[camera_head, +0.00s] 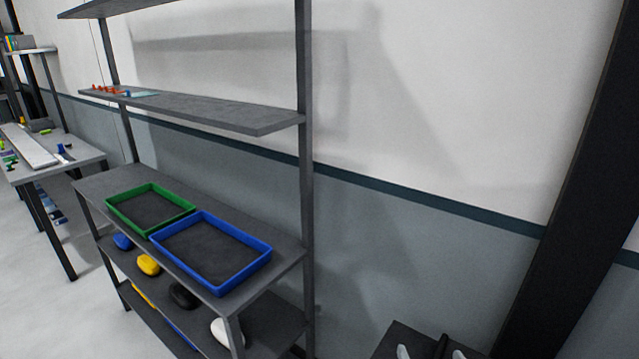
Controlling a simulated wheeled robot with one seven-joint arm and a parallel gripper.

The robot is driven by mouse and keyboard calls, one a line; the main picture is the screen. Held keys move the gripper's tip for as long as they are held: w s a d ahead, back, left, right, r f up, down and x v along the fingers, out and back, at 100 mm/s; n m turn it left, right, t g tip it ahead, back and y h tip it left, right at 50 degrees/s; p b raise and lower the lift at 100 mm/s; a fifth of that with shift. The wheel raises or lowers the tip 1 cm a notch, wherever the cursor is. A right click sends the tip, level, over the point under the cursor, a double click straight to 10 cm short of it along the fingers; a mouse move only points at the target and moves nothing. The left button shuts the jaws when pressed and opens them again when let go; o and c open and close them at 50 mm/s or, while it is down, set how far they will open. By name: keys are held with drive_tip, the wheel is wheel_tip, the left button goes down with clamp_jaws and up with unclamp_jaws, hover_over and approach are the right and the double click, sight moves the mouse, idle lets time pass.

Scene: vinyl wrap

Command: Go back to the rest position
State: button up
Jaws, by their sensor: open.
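I cannot make out my gripper in the camera_head view. At the bottom edge, right of centre, a dark flat-topped shape (408,337) shows with a black upright bar and two small pale pieces. It is cut off by the frame, and I cannot tell whether it is part of my own body.
A grey shelf rack (90,187) stands at left against the wall. Its middle shelf holds a green tray (190,208) and a blue tray (262,262), both seemingly empty. Several rounded objects lie below. A grey table (88,157) with small items stands far left. Bare floor (30,290) shows lower left.

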drive_tip(key=s+a+n+t+b, duration=0.1)
drive_tip(key=s+b, duration=0.3)
drive_tip(key=s, duration=3.3)
drive_tip(key=shift+s+a+r+n+t+y, duration=0.15)
drive_tip(key=shift+s+a+n+t+y, duration=0.15)
drive_tip(key=shift+n, duration=0.1)
